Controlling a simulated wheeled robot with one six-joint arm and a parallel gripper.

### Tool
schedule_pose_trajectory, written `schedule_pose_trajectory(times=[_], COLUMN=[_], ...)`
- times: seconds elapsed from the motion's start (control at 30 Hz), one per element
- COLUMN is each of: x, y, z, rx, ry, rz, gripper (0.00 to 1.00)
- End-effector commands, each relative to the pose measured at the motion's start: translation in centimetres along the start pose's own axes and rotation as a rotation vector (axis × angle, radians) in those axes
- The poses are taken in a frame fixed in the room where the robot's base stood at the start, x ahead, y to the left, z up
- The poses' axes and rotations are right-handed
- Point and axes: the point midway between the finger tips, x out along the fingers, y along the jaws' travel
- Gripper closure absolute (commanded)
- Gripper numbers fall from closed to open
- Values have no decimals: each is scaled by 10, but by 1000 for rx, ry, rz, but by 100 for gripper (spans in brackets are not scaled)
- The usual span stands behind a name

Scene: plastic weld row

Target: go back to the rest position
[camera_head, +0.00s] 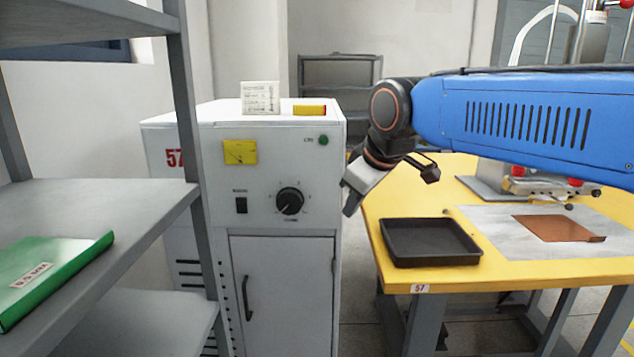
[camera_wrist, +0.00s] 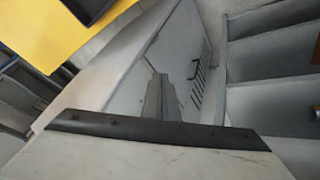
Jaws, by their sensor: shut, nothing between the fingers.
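My gripper (camera_head: 351,201) hangs at the end of my blue arm, in front of the right edge of the white cabinet (camera_head: 268,216), pointing down and left. It is shut and empty. In the wrist view its fingers (camera_wrist: 155,98) are together in the middle, with the cabinet's side and door (camera_wrist: 178,50) behind them. The cabinet carries a black knob, a switch, a yellow meter and a green button. I cannot tell the exact gap between my gripper and the cabinet.
A yellow table (camera_head: 400,281) stands at the right with a black tray (camera_head: 431,243) and a brown sheet (camera_head: 556,228) on a grey plate. A grey shelf (camera_head: 100,215) with a green folder (camera_head: 50,272) stands close at the left. Floor shows between cabinet and table.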

Motion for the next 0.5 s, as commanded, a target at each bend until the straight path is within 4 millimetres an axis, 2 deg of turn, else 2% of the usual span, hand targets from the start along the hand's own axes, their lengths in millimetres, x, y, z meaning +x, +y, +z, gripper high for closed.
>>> schedule_pose_trajectory(times=[0.03,0.27,0.5], x=[-4,-8,-5], y=[5,3,-27], z=[30,153,273], rx=[59,322,598], ry=[-17,-93,-160], rz=[13,57,107], gripper=[100,100,100])
